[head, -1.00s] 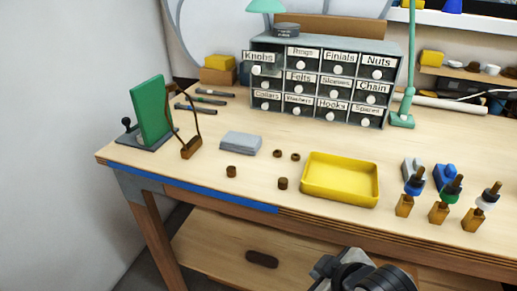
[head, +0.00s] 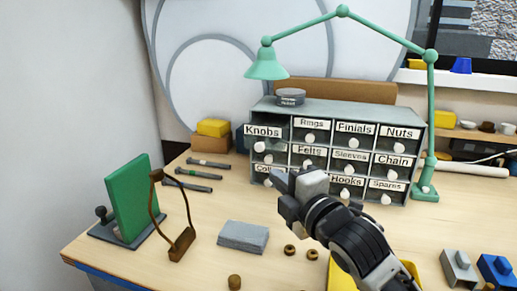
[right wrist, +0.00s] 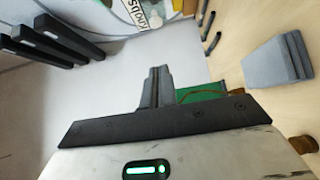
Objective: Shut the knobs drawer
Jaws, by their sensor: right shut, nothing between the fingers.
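The knobs drawer (head: 262,131) is at the top left of the small grey drawer cabinet (head: 340,110). Its labelled front stands out ahead of the neighbouring drawer fronts, so it is partly open. A white knob sits below the label. My right gripper (head: 296,182) is shut and empty. In the head view it appears below and right of the knobs drawer, in front of the lower drawers, and covers part of them. In the right wrist view the shut fingers (right wrist: 155,86) are in the middle, and a tilted white label (right wrist: 150,14) is at the top edge. My left gripper is not in view.
A green lamp (head: 268,64) arches over the cabinet. A green panel (head: 132,200) and a brown wire loop (head: 181,245) stand at the left. A grey pad (head: 243,236) and a yellow tray (head: 411,272) lie in front. Several dark tools (head: 195,174) lie left of the cabinet.

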